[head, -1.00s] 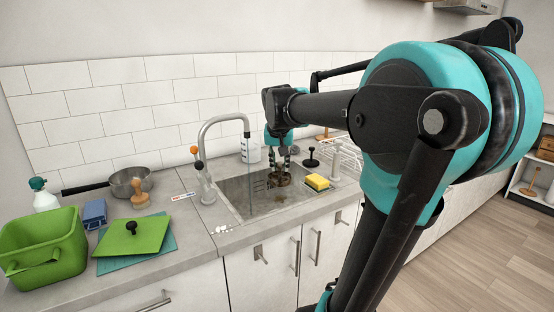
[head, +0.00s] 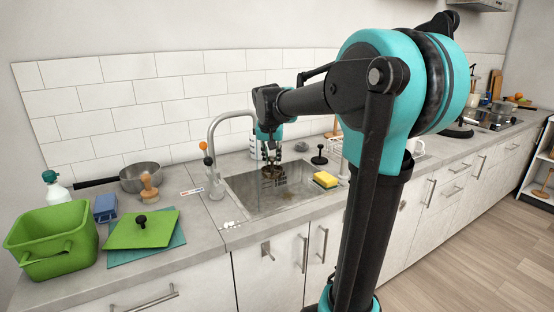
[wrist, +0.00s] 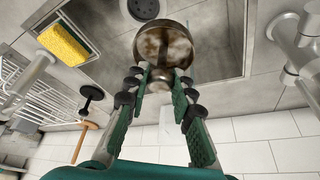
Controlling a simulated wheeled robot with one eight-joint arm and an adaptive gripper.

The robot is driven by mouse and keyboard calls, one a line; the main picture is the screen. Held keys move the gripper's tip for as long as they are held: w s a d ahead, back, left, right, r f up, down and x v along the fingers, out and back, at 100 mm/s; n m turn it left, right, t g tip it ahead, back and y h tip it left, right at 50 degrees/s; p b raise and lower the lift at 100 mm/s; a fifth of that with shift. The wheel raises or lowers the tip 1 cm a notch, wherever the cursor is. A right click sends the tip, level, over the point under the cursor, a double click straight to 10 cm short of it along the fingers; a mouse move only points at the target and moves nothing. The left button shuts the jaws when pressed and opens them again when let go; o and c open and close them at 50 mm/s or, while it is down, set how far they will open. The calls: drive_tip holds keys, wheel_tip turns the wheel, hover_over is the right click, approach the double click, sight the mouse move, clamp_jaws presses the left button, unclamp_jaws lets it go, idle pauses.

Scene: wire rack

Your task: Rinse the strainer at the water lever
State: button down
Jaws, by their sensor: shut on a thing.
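My gripper (head: 269,150) is over the sink, pointing down, its fingers shut on the strainer (head: 272,171). In the wrist view the strainer (wrist: 163,46) is a round metal cup with brown stains inside, gripped at its near end by the fingertips (wrist: 163,82). The sink (head: 255,196) lies below, with a dark round drain (wrist: 143,8) in the wrist view. The curved grey faucet (head: 212,133) stands at the sink's left, its spout end close to my gripper and partly hidden. I cannot tell whether water runs.
A yellow sponge (head: 325,179) sits at the sink's right edge, near a black-handled plug (head: 319,157) and a white rack (head: 336,148). A green bin (head: 52,243), green board (head: 142,230), pan (head: 141,177) and brush (head: 149,188) occupy the left counter.

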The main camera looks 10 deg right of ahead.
drive_tip(key=w+a+f, duration=0.1)
drive_tip(key=w+a, duration=0.2)
drive_tip(key=w, duration=0.2)
idle(0.4)
drive_tip(key=shift+f, duration=0.1)
idle(0.5)
drive_tip(key=shift+w+d, duration=0.3)
drive_tip(key=shift+d, duration=0.15)
drive_tip(key=shift+a, duration=0.1)
drive_tip(key=shift+s+a, duration=0.35)
drive_tip(key=shift+a, duration=0.1)
drive_tip(key=shift+w+d, duration=0.1)
drive_tip(key=shift+w+d, duration=0.25)
drive_tip(key=shift+d, duration=0.2)
drive_tip(key=shift+s, duration=0.1)
